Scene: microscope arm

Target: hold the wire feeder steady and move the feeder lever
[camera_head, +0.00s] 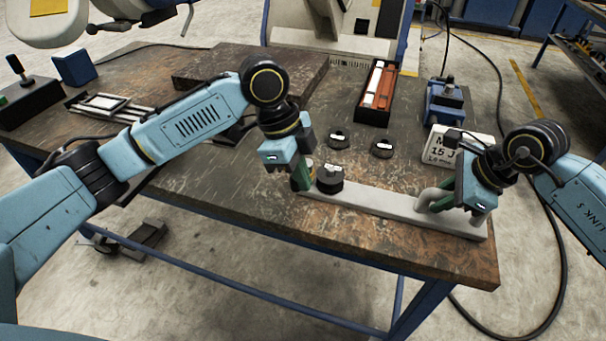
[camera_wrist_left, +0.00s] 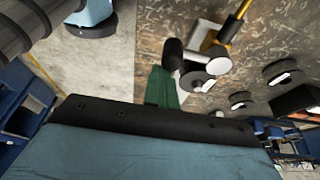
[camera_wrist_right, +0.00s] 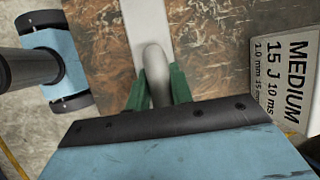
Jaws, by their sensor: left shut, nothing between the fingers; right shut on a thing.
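The wire feeder is a long pale grey bar (camera_head: 385,207) along the table's front edge, with a curved grey handle (camera_wrist_right: 154,65) at its right end. A dark round part (camera_head: 330,180) sits near its left end. My right gripper (camera_head: 463,197) is shut on the handle; its green fingers (camera_wrist_right: 158,88) flank it. My left gripper (camera_head: 302,180) is shut and empty beside the bar's left end. In the left wrist view its green fingers (camera_wrist_left: 160,85) are close to a black grip (camera_wrist_left: 172,53), apparently the feeder lever; I cannot tell whether they touch.
Two black discs (camera_head: 339,139) (camera_head: 381,148) lie behind the bar. A red tray (camera_head: 375,95), a blue device (camera_head: 444,103) and a "MEDIUM" sign (camera_wrist_right: 286,75) stand further back or right. A dark plate (camera_head: 250,72) lies at the back left.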

